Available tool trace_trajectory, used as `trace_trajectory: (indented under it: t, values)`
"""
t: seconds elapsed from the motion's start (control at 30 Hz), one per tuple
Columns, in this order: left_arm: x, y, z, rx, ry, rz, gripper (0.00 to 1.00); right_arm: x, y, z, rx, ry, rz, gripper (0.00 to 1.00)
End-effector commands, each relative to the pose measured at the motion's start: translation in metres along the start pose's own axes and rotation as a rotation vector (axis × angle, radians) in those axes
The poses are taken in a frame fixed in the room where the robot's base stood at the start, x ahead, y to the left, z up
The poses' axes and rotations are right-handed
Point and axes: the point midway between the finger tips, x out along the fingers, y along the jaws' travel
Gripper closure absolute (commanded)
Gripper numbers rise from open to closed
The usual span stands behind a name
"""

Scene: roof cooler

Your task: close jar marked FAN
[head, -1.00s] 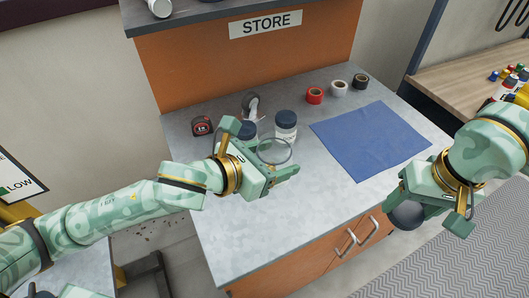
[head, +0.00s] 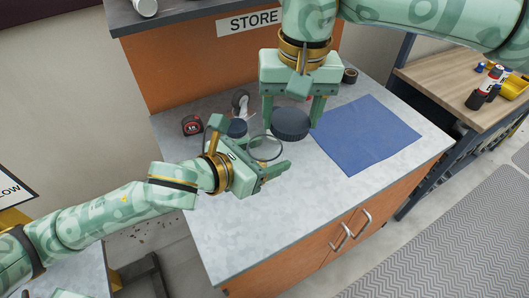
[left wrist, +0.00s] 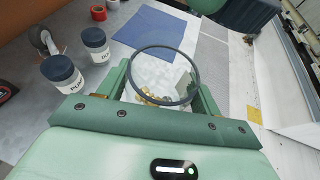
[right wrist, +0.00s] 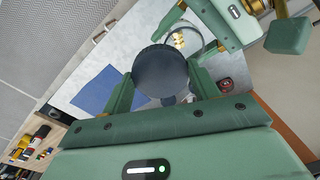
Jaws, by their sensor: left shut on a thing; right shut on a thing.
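An open clear jar, its dark rim (head: 266,147) facing up, is held in my left gripper (head: 262,165) above the counter. The left wrist view shows its round rim (left wrist: 165,47) between the fingers and small brass and pale pieces inside. Its label is hidden, so I cannot read FAN. My right gripper (head: 291,118) points down and is shut on a dark round lid (head: 291,125). The lid is a little right of the jar's mouth and higher, apart from it. The right wrist view shows the lid (right wrist: 160,72) between the fingers.
Two closed jars, one nearer (left wrist: 62,72) and one beyond (left wrist: 95,42), stand on the grey counter (head: 255,230). A caster (head: 240,102), a tape measure (head: 192,125) and a black tape roll (head: 350,75) are behind. A blue cloth (head: 367,137) lies at right. The counter's front is clear.

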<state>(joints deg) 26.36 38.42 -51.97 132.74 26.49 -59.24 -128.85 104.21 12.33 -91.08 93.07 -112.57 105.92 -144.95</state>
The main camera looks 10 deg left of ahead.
Motion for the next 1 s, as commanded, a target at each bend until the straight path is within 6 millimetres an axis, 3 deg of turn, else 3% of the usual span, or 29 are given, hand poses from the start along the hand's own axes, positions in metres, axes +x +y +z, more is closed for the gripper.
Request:
trace_trajectory:
  t: [0.1,0.27,0.77,1.0]
  values:
    - [0.0,0.0,0.0,0.0,-0.001,0.0,0.76,-0.012,-0.032,-0.003,0.015,-0.002,0.008,0.61]
    - [0.0,0.0,0.001,0.0,-0.001,0.0,0.76,-0.021,-0.053,-0.005,0.075,-0.008,0.022,0.61]
    - [0.0,0.0,0.001,0.0,-0.001,0.0,0.76,-0.023,-0.045,-0.004,0.132,-0.026,0.048,0.61]
    - [0.0,0.0,0.0,0.0,-0.001,0.0,0.76,-0.004,-0.043,-0.003,0.131,-0.027,0.047,0.61]
